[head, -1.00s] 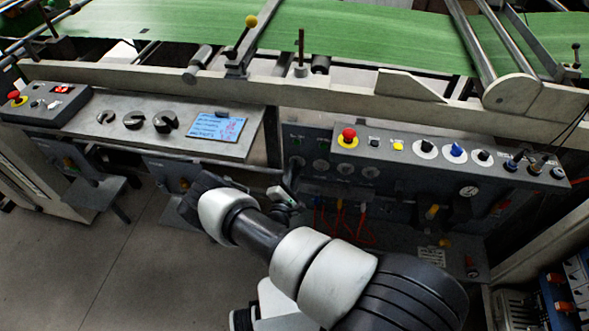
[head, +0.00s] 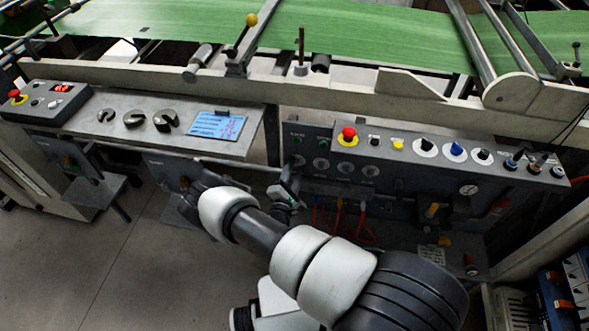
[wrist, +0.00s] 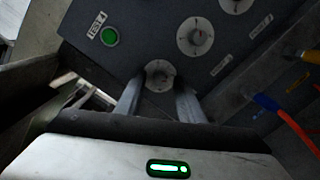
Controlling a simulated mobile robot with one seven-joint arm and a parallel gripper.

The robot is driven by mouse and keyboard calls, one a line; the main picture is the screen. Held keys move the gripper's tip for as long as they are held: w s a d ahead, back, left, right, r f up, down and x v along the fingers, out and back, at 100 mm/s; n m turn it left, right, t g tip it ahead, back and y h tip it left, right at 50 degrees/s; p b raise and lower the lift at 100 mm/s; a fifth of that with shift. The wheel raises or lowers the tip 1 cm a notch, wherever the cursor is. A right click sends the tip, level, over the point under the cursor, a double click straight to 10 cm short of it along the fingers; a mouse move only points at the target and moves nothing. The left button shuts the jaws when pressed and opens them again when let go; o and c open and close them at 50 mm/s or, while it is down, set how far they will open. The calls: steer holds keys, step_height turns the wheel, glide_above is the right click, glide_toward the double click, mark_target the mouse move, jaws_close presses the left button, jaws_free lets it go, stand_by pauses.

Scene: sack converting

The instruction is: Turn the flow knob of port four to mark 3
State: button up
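A dark panel with a row of small round dials with pale faces sits below the control box. In the wrist view, one dial with a grey knob (wrist: 158,75) lies straight ahead of my gripper (wrist: 158,98). A second dial (wrist: 195,37) with a reddish centre and a third dial (wrist: 235,4) lie farther up. In the head view, my gripper (head: 287,186) is below the leftmost dial (head: 297,160).
A green button (wrist: 109,37) sits beside the dials. Above the panel, the control box carries a red stop button (head: 348,133) and several knobs.

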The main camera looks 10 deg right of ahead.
steer(key=p+v, duration=0.1)
steer(key=v, duration=1.6)
steer(key=shift+p, duration=0.3)
steer(key=shift+s+r, duration=0.1)
